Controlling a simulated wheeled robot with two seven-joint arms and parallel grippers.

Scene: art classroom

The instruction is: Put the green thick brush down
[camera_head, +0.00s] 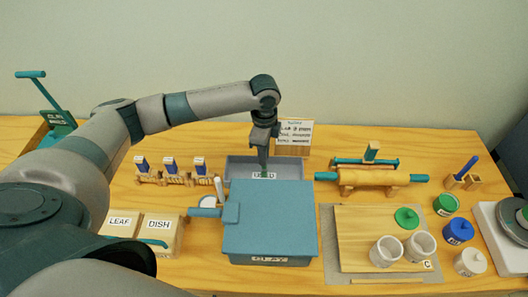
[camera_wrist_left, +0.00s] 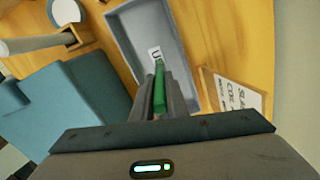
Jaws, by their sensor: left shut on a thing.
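My left gripper (camera_head: 264,146) points down and is shut on the green thick brush (camera_head: 263,161). It holds the brush over the grey tray (camera_head: 298,170) whose label seems to read USED. In the left wrist view the green brush (camera_wrist_left: 159,92) sits between the fingers of my left gripper (camera_wrist_left: 160,97), its far end near the label in the tray (camera_wrist_left: 188,45). I cannot tell whether the brush touches the tray floor. No other brush shows in the tray. My right gripper is not in view.
A blue-grey lidded box (camera_head: 270,218) stands just in front of the tray. A sign (camera_head: 295,133) stands behind, and a wooden roller (camera_head: 365,177) lies to the right.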

